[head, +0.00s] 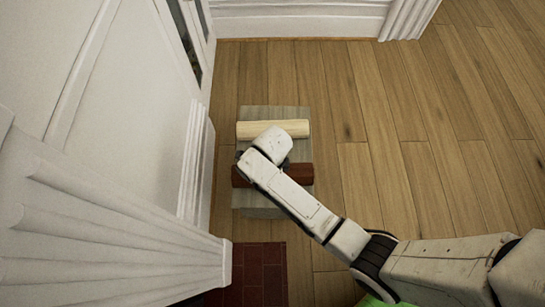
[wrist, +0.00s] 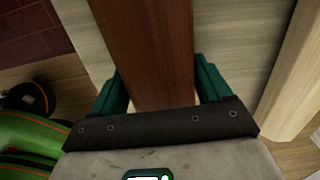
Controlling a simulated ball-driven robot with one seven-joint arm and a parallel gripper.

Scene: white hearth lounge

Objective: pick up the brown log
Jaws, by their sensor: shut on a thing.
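The brown log (head: 301,173) lies across a pale grey wooden block in the head view, partly hidden under my arm. In the wrist view the brown log (wrist: 150,45) runs away from me between the two green fingers. My gripper (wrist: 160,85) is shut on the brown log, one finger on each side of it. In the head view my arm's end covers the gripper. The log appears still over the block; I cannot tell whether it touches it.
A pale log (head: 272,129) lies on the same grey block (head: 258,212), beyond the brown log. White panelled wall and moulding (head: 150,130) stand close on the left. A red brick hearth patch (head: 258,270) is at the front. Open wooden floor (head: 400,120) is on the right.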

